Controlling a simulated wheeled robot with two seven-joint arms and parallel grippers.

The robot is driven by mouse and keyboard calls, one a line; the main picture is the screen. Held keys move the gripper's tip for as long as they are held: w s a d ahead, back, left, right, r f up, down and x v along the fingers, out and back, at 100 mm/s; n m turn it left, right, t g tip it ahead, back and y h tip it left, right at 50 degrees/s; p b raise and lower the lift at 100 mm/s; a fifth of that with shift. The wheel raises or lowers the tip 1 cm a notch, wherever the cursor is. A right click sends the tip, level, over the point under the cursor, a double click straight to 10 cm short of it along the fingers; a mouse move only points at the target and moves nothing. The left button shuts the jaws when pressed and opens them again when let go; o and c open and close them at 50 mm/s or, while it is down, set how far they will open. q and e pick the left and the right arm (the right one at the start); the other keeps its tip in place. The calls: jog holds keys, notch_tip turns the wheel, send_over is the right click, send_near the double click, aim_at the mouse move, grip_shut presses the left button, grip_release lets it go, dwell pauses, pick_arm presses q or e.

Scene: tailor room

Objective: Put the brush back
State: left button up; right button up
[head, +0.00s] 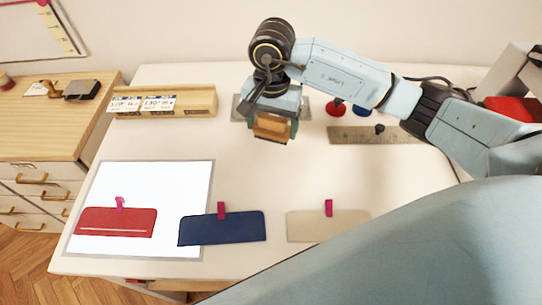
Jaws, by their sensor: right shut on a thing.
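My right gripper (274,122) reaches in from the right and hangs over the back middle of the white table (380,185). It is shut on a small brown wooden block that looks like the brush (271,128). The fingers cover part of the brush, and any bristles cannot be made out. A grey metal plate (240,108) lies behind the gripper and is partly hidden by it. I cannot tell whether the brush touches the table. My left gripper is not in view.
A wooden box with labels (165,103) stands at the back left. Red (334,107) and blue (360,111) round items sit right of the gripper, near a metal ruler (355,134). Red (115,222), navy (222,228) and beige (325,224) pieces with pink clips lie in front.

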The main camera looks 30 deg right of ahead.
aim_at(272, 140)
jog(key=shift+m, duration=0.3)
notch_tip(272, 140, down, 5)
jog(key=shift+s+f, duration=0.1)
jog(key=shift+f, duration=2.5)
jog(key=shift+f, duration=0.1)
jog(key=shift+d+f, duration=0.1)
jog(key=shift+f, duration=0.05)
jog(key=o, duration=0.9)
notch_tip(272, 140, up, 12)
jog(key=shift+r, duration=0.25)
